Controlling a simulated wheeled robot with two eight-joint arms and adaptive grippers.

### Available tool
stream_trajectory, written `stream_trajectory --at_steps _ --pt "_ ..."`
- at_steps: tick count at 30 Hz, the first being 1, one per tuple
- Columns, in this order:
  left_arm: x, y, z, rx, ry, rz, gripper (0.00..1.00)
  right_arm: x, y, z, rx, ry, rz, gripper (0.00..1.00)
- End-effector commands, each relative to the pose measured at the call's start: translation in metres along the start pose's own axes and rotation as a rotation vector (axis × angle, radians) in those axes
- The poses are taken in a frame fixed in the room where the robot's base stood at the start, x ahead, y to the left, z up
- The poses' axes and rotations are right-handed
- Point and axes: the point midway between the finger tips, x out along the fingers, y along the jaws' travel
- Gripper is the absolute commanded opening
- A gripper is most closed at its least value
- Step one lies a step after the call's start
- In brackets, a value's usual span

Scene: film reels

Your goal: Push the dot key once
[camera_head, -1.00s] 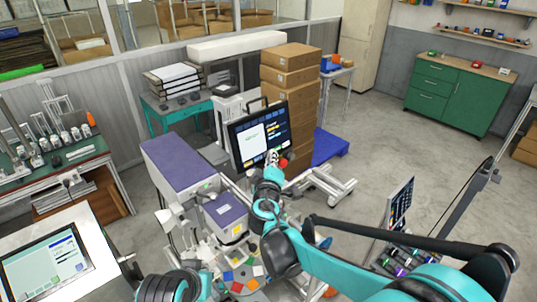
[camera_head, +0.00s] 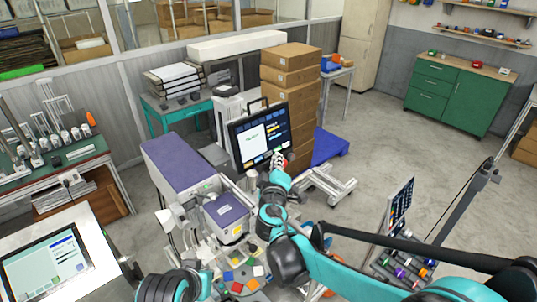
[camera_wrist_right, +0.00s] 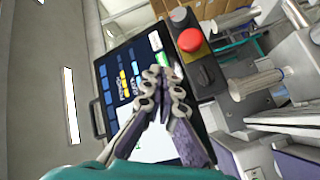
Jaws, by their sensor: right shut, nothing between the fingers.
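The dark touchscreen panel (camera_head: 262,136) stands upright on the machine in the middle of the head view. It shows a white field, blue tiles and yellow tiles. In the right wrist view the screen (camera_wrist_right: 112,76) is tilted and partly covered by my fingers. No dot mark can be read on any key. My right gripper (camera_head: 278,155) is shut and empty, at the screen's lower right edge. In the wrist view its fingertips (camera_wrist_right: 163,75) overlap the screen near a green tile; I cannot tell whether they touch. My left gripper is not in view.
A red emergency button (camera_wrist_right: 189,40) and a black knob (camera_wrist_right: 206,75) sit beside the screen. A purple-topped machine (camera_head: 180,165) stands left of it. Stacked cardboard boxes (camera_head: 291,78) stand behind.

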Motion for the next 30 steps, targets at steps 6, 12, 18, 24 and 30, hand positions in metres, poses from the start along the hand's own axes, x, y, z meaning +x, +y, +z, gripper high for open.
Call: stream_trajectory --at_steps 6,12,18,24,30 --pt "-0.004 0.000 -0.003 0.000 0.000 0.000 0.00 -0.016 0.013 0.012 0.000 -0.002 0.001 0.00" --pt "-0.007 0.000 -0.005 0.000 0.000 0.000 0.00 -0.027 0.020 0.020 0.000 -0.001 0.000 0.00" --pt "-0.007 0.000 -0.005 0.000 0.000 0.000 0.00 -0.029 0.021 0.021 0.000 0.000 0.000 0.00" --pt "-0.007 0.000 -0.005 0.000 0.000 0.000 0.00 -0.029 0.021 0.021 0.000 -0.001 0.000 0.00" --pt "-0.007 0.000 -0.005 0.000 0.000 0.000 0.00 -0.029 0.021 0.021 0.000 -0.001 0.000 0.00"
